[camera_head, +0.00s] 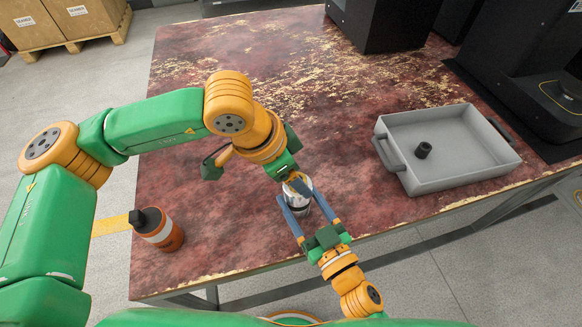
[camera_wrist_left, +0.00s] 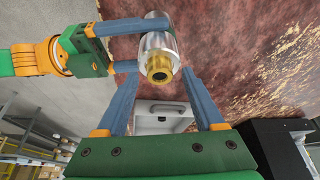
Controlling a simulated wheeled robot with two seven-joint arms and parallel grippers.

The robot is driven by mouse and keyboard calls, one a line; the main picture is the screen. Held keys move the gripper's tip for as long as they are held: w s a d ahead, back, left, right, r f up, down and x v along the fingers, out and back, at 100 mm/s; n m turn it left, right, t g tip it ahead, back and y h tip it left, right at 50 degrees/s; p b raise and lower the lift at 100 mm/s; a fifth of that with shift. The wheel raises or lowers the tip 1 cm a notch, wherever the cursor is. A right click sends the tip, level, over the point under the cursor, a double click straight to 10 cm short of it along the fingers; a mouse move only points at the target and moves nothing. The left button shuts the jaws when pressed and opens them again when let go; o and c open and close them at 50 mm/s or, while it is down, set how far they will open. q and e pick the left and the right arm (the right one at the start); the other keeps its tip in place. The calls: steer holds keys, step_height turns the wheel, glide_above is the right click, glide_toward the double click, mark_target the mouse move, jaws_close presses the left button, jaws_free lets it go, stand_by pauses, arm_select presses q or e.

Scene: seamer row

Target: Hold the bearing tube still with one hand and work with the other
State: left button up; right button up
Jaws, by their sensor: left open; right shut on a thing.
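The bearing tube (camera_head: 297,199) is a shiny metal cylinder near the front edge of the table. My right gripper (camera_head: 307,208) is shut on it, with one blue finger on either side. In the left wrist view the tube (camera_wrist_left: 157,42) shows a gold-coloured bushing (camera_wrist_left: 159,68) at its near end, and the right gripper (camera_wrist_left: 148,46) grips it from the left. My left gripper (camera_wrist_left: 159,76) is open, its two blue fingers apart and pointing towards the bushing end, with nothing clearly held between them. In the head view the left fingers are mostly hidden by its wrist.
A grey tray (camera_head: 448,185) with a small black ring (camera_head: 424,150) inside stands on the table (camera_head: 240,245) at right. An orange and black bottle (camera_head: 160,230) stands at the front left. Dark machines (camera_head: 385,22) stand along the back and right. The table's middle is clear.

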arm_select(q)
steer(key=v, duration=1.2)
arm_select(e)
steer(key=o, duration=1.5)
steer(key=shift+s, duration=0.1)
